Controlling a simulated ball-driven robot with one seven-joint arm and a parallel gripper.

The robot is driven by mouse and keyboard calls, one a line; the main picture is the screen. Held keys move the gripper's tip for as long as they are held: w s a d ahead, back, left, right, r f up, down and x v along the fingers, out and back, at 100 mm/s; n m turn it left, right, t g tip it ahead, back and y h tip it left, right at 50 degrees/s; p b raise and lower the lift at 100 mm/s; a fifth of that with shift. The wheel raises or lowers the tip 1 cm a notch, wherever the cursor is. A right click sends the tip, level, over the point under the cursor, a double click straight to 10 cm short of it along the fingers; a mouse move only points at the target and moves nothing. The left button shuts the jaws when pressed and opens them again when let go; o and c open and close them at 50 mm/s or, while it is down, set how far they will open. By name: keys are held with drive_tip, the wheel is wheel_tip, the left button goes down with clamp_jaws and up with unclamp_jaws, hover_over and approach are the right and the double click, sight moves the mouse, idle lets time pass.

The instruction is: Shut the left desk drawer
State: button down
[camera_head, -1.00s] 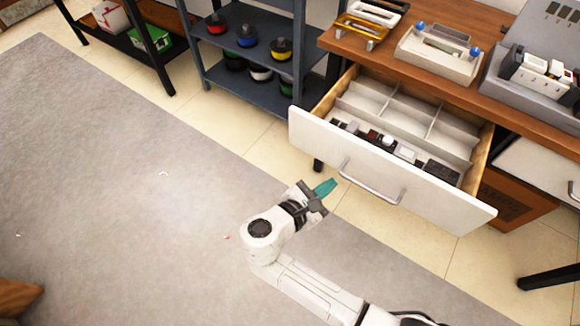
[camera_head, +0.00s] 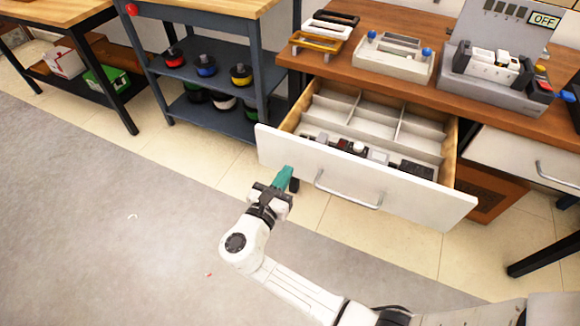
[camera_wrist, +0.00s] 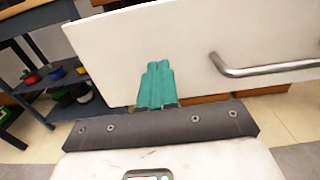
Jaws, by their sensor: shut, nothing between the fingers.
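The left desk drawer (camera_head: 400,190) stands pulled out under the desk top, with its white front facing me and a metal bar handle (camera_head: 347,193). Its inside has white dividers and several small items. In the wrist view the drawer front (camera_wrist: 190,45) fills the upper part, with its handle (camera_wrist: 265,67) at the right. My gripper (camera_head: 284,178) is shut and empty, its teal fingers together. It appears in front of the left part of the drawer front, left of the handle. I cannot tell whether the fingertips (camera_wrist: 157,75) touch the front.
The wooden desk top (camera_head: 315,65) carries trays and a grey device (camera_head: 510,75). Another desk drawer (camera_head: 520,155) is at the right. A dark shelf rack (camera_head: 215,85) with several spools stands left of the desk.

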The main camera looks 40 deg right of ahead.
sight(296, 158)
drive_tip(key=shift+x, duration=1.6)
drive_tip(key=shift+w+d, duration=0.15)
drive_tip(key=shift+d, duration=0.45)
drive_tip(key=b+x, duration=0.3)
drive_tip(key=x, duration=0.6)
drive_tip(key=b+x, duration=0.3)
drive_tip(key=x, duration=0.6)
drive_tip(key=b+x, duration=0.3)
drive_tip(key=x, duration=0.5)
drive_tip(key=shift+w+d+f, duration=0.1)
drive_tip(key=shift+d+f, duration=0.15)
drive_tip(key=shift+d, duration=0.15)
drive_tip(key=shift+w+d+r+b, duration=0.1)
drive_tip(key=shift+w+d+b, duration=0.2)
drive_tip(key=shift+d, duration=0.35)
drive_tip(key=shift+r, duration=0.15)
drive_tip(key=shift+d+r, duration=0.1)
